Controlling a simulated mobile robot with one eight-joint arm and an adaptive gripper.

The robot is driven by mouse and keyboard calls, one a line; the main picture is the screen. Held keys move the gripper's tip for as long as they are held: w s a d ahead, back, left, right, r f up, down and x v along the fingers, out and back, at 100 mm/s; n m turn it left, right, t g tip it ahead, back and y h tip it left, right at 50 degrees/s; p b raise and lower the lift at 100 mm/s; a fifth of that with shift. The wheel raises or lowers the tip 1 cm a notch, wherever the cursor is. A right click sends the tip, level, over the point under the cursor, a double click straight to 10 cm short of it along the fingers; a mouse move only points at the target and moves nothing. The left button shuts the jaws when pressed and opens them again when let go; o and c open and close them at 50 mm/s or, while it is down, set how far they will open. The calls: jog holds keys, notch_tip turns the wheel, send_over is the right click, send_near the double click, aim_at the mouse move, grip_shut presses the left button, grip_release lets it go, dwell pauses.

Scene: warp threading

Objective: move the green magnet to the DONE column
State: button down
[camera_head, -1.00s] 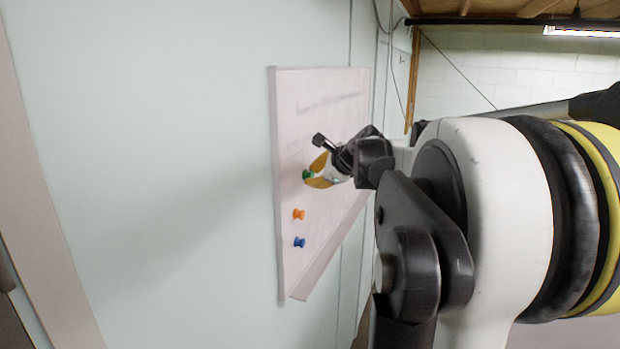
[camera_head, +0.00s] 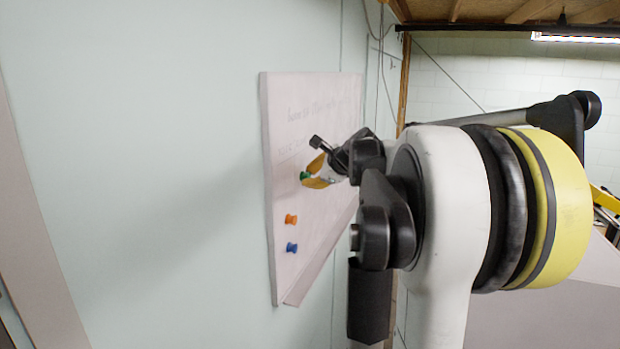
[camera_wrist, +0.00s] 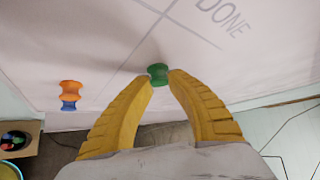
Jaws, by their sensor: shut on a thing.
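The green magnet (camera_wrist: 158,74) is between the tips of my yellow gripper fingers (camera_wrist: 160,76), which are shut on it. It also shows in the head view (camera_head: 305,176), in front of the whiteboard (camera_head: 284,195). In the wrist view, the DONE heading (camera_wrist: 223,14) is at the upper right, above a grey header line. The magnet appears on the DONE side of the column line, close to that line. I cannot tell whether it touches the board. My gripper (camera_head: 309,172) reaches it from the right in the head view.
An orange magnet (camera_wrist: 71,88) and a blue magnet (camera_wrist: 70,104) are on the board, left of my gripper in the wrist view. In the head view, they sit below it. The board's lower edge has a ledge (camera_head: 318,262). Bare wall lies left of the board.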

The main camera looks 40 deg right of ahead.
jog(key=shift+d, duration=0.1)
dwell(0.3)
jog(key=c, duration=1.4)
grip_release()
jog(key=shift+w, duration=0.1)
jog(key=shift+o, duration=0.8)
jog(key=shift+w+d+f, duration=0.1)
jog(key=shift+w+f, duration=0.05)
jog(key=shift+w, duration=0.05)
jog(key=v, duration=1.2)
